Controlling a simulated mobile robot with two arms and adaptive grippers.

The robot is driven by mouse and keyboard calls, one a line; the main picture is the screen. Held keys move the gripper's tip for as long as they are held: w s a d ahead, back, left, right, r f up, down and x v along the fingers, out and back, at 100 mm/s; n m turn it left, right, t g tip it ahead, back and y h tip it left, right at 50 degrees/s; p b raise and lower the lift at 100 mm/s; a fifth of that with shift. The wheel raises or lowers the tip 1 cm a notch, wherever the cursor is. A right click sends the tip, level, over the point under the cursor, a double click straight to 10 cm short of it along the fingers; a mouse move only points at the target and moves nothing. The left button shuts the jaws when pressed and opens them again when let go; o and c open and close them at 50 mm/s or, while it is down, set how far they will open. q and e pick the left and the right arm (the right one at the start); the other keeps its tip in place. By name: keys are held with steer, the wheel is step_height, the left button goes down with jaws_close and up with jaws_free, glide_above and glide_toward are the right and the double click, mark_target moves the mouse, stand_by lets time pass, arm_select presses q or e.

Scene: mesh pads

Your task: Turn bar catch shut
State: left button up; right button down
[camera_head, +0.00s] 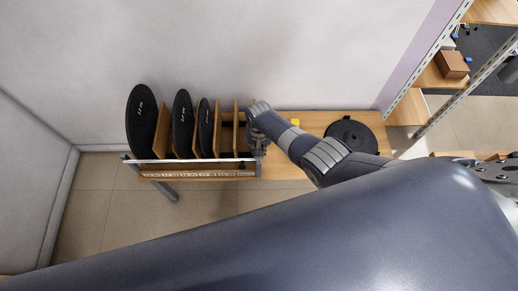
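A wooden rack (200,174) stands at the back left with a pale metal bar (190,160) running along its front. The bar's right end lies beside my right gripper (258,148). That gripper is at the rack's right end, pointing down and seen small and partly covered by its own wrist. I cannot tell whether its fingers are open or whether they touch the bar. The catch itself is not clear behind the gripper. My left gripper is not in view.
Several black discs (142,121) stand upright between the rack's wooden dividers. Another black disc (351,136) lies flat on the wooden bench (292,172) to the right. A small yellow block (295,122) is near the wall. A metal-framed shelf (440,82) stands at the far right.

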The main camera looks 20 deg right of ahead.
steer(key=shift+w+r, duration=0.1)
stand_by(0.3)
steer(key=c, duration=1.7)
jaws_free()
steer(key=shift+r, duration=5.95)
